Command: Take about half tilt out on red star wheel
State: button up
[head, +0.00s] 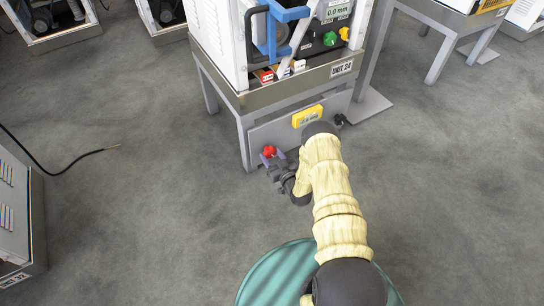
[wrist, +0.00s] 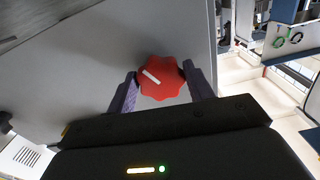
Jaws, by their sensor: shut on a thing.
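The red star wheel (head: 269,151) sits on the grey lower panel of the stand, below the unit marked UNIT 24. In the wrist view the red star wheel (wrist: 160,77) has a lobed rim and a white line that slants from upper left to lower right. My gripper (head: 274,160) reaches it from the front right. In the wrist view my gripper (wrist: 163,88) has its two purple fingers on either side of the wheel, shut on it. The wheel's shaft and mounting are hidden behind it.
A yellow box (head: 308,116) is on the same panel, with a black knob (head: 339,119) at its right end. Green and yellow knobs (head: 330,38) sit higher on the unit.

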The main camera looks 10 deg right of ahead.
jog(key=m+p, duration=0.1)
jog(key=m, duration=0.2)
jog(key=shift+m+p, duration=0.4)
jog(key=m, duration=0.3)
jog(key=shift+s+m+p, duration=0.1)
jog(key=shift+m+p, duration=0.2)
jog(key=shift+p, duration=0.05)
jog(key=m, duration=0.3)
jog(key=shift+a+m, duration=0.1)
jog(key=shift+m, duration=0.2)
jog(key=shift+r+m, duration=0.1)
jog(key=shift+m, duration=1.5)
jog(key=o, duration=1)
jog(key=shift+a, duration=0.1)
jog(key=shift+c, duration=0.2)
jog(key=shift+s, duration=0.1)
